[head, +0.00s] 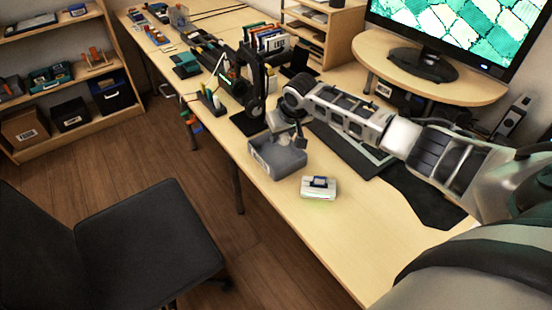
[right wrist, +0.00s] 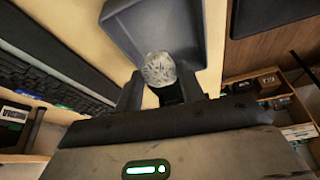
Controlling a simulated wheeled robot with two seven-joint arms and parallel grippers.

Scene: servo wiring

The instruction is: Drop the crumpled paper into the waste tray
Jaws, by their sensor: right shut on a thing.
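The crumpled paper (right wrist: 159,69) is a pale, wrinkled ball between the fingertips of my right gripper (right wrist: 160,88) in the right wrist view. The gripper is shut on it. The grey waste tray (right wrist: 150,22) lies just beyond the paper in that view. In the head view the waste tray (head: 278,158) is an open grey box at the table's front edge. My right gripper (head: 298,138) is above its back right side there. The paper is hard to make out in the head view. My left gripper is not in view.
A small white device (head: 319,187) sits on the table right of the tray. A black headphone stand (head: 254,95) stands behind the tray. A monitor (head: 460,30) stands on a raised shelf at the back right. A black chair (head: 150,245) is in front of the table.

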